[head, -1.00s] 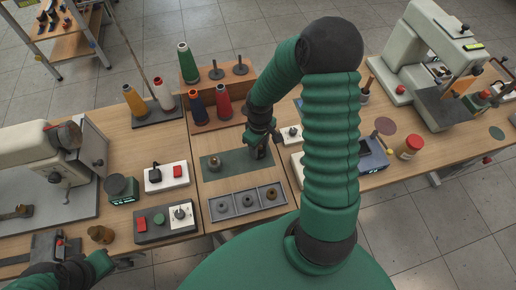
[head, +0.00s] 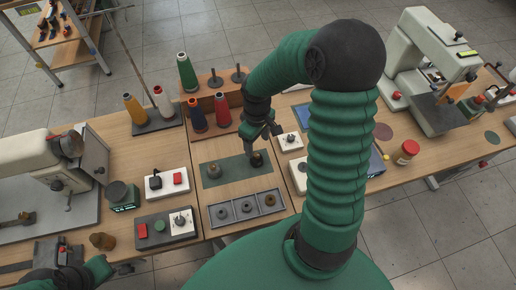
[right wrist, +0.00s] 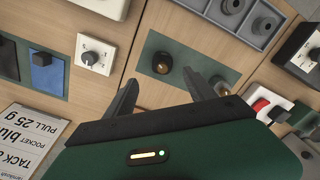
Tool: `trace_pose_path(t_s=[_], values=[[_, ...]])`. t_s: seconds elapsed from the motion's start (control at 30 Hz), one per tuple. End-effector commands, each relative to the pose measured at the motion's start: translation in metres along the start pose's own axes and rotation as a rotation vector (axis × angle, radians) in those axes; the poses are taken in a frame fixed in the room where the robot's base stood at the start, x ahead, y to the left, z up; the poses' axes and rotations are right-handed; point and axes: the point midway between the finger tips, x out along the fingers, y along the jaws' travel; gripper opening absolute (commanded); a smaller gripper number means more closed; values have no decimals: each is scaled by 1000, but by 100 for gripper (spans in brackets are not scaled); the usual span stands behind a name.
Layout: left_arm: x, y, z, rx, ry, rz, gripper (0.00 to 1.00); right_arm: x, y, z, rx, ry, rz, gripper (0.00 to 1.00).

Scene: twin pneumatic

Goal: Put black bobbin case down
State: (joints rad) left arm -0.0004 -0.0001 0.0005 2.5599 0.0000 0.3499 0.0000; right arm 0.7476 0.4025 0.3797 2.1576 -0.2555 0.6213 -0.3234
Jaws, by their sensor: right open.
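The black bobbin case (head: 257,159) stands on the right part of the green mat (head: 232,176). It also shows in the right wrist view (right wrist: 162,63), apart from both fingers. A second, greyish bobbin case (head: 213,170) stands on the mat's left part, near one finger in the right wrist view (right wrist: 219,84). My right gripper (head: 270,146) is open and empty above the black case, its fingers (right wrist: 158,82) spread wide. My left gripper (head: 100,268) is low at the left; its fingers are not clear.
A grey tray (head: 207,217) with three compartments holding round parts lies in front of the mat. A rack with thread cones (head: 187,72) stands behind. White switch boxes (head: 290,143) flank the mat. Sewing machines (head: 432,75) stand on both sides.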

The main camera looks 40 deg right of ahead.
Motion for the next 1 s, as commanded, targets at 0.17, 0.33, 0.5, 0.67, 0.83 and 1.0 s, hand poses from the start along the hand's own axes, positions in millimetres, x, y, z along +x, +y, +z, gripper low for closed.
trace_pose_path(t_s=[0.17,0.33,0.5,0.67,0.83,1.0], values=[[-6,0,-2,-1,0,0,0,-33,1,-1,1,2,2,64],[-7,0,-2,-1,0,0,0,-39,-25,-3,0,20,18,64],[-6,0,-1,-1,0,0,0,-42,-97,2,57,127,46,64],[-6,0,-1,-1,0,0,0,-44,-140,12,121,217,21,64],[-6,0,-1,-1,0,0,0,-44,-146,13,140,233,12,64],[-6,0,-2,-1,0,0,0,-44,-145,13,139,231,13,64]])
